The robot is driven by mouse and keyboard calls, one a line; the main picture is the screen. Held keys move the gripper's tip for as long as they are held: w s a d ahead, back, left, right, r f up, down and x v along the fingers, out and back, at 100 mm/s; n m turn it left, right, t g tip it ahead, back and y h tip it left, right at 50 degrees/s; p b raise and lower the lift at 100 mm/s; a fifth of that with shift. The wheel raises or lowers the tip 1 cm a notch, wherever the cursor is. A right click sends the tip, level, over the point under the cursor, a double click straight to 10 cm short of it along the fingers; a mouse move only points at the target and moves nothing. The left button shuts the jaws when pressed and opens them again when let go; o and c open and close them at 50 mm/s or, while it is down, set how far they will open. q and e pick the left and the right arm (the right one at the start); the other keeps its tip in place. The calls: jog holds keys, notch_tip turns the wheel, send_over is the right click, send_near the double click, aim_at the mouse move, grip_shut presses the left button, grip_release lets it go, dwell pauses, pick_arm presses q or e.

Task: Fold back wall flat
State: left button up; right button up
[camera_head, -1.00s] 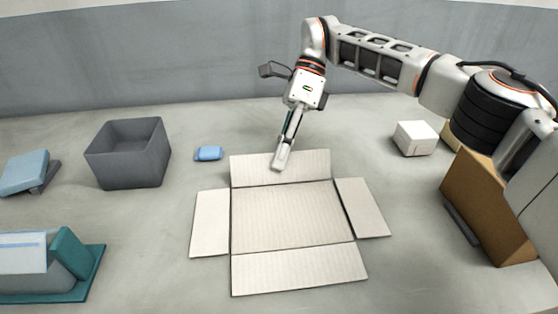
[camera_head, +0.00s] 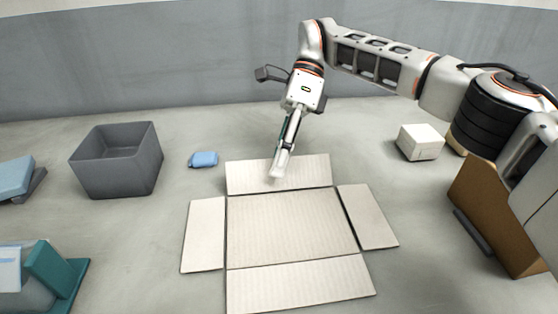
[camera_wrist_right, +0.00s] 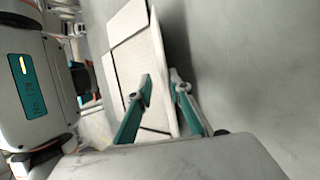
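An unfolded cardboard box (camera_head: 290,225) lies on the table, its walls spread out around the base. My left gripper is not in view.
A grey bin (camera_head: 117,160) and a blue block (camera_head: 204,159) stand left of the cardboard. Teal and grey items (camera_head: 50,275) sit at the front left. A white box (camera_head: 419,142) and a brown board (camera_head: 495,215) are at the right.

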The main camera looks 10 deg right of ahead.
notch_tip(320, 180, up, 10)
dwell(0.6)
